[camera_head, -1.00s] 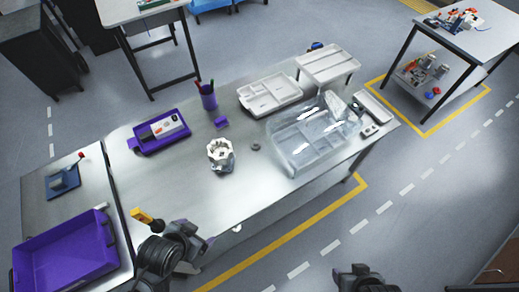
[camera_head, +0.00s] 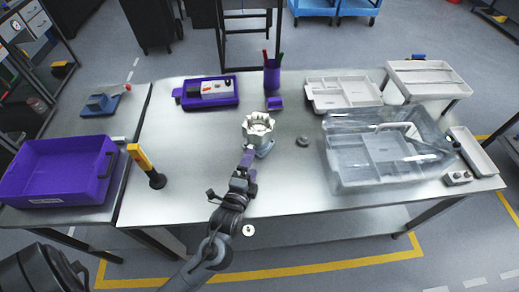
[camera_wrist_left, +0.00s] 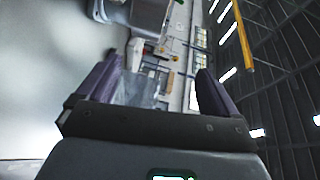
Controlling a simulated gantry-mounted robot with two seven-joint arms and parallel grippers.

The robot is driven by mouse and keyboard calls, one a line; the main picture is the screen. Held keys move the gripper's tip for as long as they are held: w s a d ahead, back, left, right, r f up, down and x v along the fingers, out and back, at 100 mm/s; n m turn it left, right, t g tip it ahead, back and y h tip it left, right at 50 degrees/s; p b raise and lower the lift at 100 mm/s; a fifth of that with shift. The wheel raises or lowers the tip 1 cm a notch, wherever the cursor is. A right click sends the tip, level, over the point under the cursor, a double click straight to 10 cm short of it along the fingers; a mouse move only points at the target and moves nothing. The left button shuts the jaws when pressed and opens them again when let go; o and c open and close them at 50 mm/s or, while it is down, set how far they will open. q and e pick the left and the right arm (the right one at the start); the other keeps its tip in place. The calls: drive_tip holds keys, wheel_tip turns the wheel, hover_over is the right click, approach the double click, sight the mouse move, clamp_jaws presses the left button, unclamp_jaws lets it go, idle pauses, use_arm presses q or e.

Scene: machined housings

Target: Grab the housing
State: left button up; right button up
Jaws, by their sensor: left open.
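The housing (camera_head: 258,130) is a light metal, round, ridged part with an open top, standing upright on the metal table. My left gripper (camera_head: 248,164) with purple fingers is just in front of it, on the near side. In the left wrist view the two fingers of my left gripper (camera_wrist_left: 158,90) are spread wide with nothing held between them. A grey part shows at the top of that view, but I cannot tell whether it is the housing. My right gripper is not in view.
A small grey ring (camera_head: 302,141) lies right of the housing. A clear bin (camera_head: 345,178) stands farther right. A purple block (camera_head: 275,103) and a purple pen cup (camera_head: 272,74) are behind. A yellow-and-black tool (camera_head: 147,166) stands to the left. Bare table lies left of the housing.

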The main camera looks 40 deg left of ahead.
use_arm(q)
wheel_tip(320, 180, down, 4)
drive_tip(key=r+y+b, duration=0.1)
drive_tip(key=b, duration=0.2)
approach(259, 140)
drive_tip(key=w, duration=0.2)
drive_tip(key=shift+a+f+b+x, duration=0.15)
drive_tip(key=shift+b+x, duration=0.3)
drive_tip(key=shift+x, duration=1.1)
drive_tip(key=shift+a+f+b+x, duration=0.15)
drive_tip(key=shift+b+x, duration=0.25)
drive_tip(key=shift+x, duration=1.15)
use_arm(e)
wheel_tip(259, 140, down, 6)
use_arm(q)
drive_tip(key=shift+s, duration=0.25)
drive_tip(key=shift+c, duration=0.4)
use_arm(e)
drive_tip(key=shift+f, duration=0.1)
use_arm(q)
clamp_jaws()
drive_tip(key=shift+r+t+y, duration=0.25)
drive_tip(key=shift+t+y, duration=0.05)
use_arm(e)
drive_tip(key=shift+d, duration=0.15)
